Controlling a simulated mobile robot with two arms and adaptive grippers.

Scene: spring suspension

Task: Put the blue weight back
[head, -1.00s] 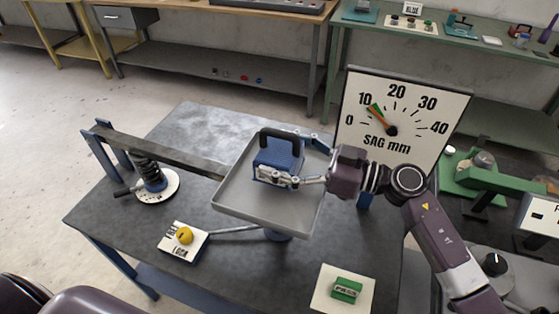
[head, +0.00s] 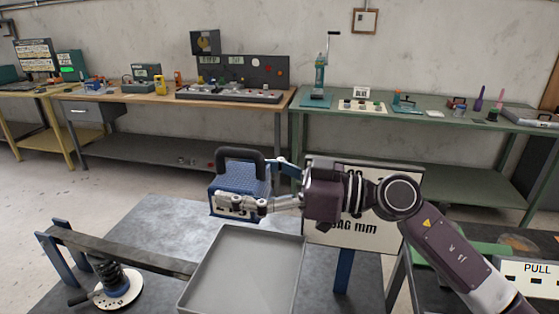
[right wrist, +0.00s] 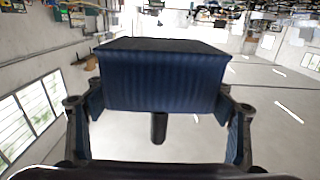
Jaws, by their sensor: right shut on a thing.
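The blue weight (head: 239,184) is a blue block with a black handle on top. My left gripper is not in view.
A green bench (head: 430,128) and a wooden bench (head: 150,97) with equipment stand along the wall. Floor lies between.

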